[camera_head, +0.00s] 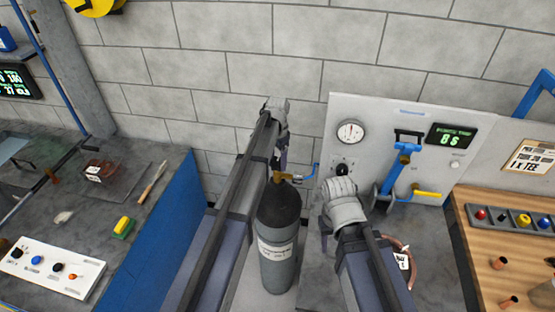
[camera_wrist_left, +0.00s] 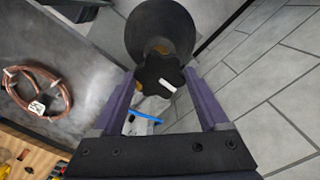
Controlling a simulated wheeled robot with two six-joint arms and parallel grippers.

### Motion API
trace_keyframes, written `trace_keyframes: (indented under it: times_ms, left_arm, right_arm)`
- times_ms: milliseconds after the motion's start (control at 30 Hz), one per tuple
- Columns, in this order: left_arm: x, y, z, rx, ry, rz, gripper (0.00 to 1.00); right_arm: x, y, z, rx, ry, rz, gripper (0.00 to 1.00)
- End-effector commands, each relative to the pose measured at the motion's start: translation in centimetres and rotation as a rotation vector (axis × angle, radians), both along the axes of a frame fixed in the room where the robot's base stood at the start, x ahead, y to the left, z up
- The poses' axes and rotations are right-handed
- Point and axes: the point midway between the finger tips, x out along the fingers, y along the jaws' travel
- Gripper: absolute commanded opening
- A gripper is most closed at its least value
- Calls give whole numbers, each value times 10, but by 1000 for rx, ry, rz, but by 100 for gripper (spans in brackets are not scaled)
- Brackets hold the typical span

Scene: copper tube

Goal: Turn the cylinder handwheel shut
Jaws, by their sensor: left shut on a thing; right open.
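The gas cylinder (camera_head: 278,245) stands upright in the middle of the head view, grey with a dark shoulder and a pale label. Its brass valve (camera_head: 284,178) is at the top. In the left wrist view, the black lobed handwheel (camera_wrist_left: 158,74) with a white mark sits in front of the cylinder's dark shoulder (camera_wrist_left: 160,22). My left gripper (camera_wrist_left: 161,84) is shut on the handwheel, a finger on either side. In the head view my left arm mostly hides the handwheel. My right gripper (camera_head: 327,237) is open beside the panel, right of the cylinder, partly hidden by its wrist.
A panel (camera_head: 384,110) with a gauge (camera_head: 350,132) and a green display (camera_head: 450,137) stands behind right. A copper coil (camera_wrist_left: 40,90) lies on the grey bench near my right arm. A blue-sided bench (camera_head: 165,225) is at left. A wooden bench (camera_head: 478,243) is at right.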

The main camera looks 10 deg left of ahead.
Motion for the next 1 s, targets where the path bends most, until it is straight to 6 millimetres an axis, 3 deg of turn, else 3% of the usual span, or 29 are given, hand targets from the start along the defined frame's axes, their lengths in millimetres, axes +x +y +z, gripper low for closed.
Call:
trace_keyframes:
  times_ms: [633, 667, 833, 1000]
  left_arm:
    - [-1, 0, 0, 0, 1, -42, 22]
    - [-1, 0, 0, 0, 1, -43, 81]
    - [0, 0, 0, 1, 1, -41, 100]
    - [0, 0, 0, 0, 0, -40, 100]
  right_arm:
    - [0, 0, 0, 0, 0, 0, 50]
    - [0, 0, 0, 0, 0, 0, 50]
    - [0, 0, 0, 0, 0, 0, 50]
    - [0, 0, 0, 0, 0, 0, 50]
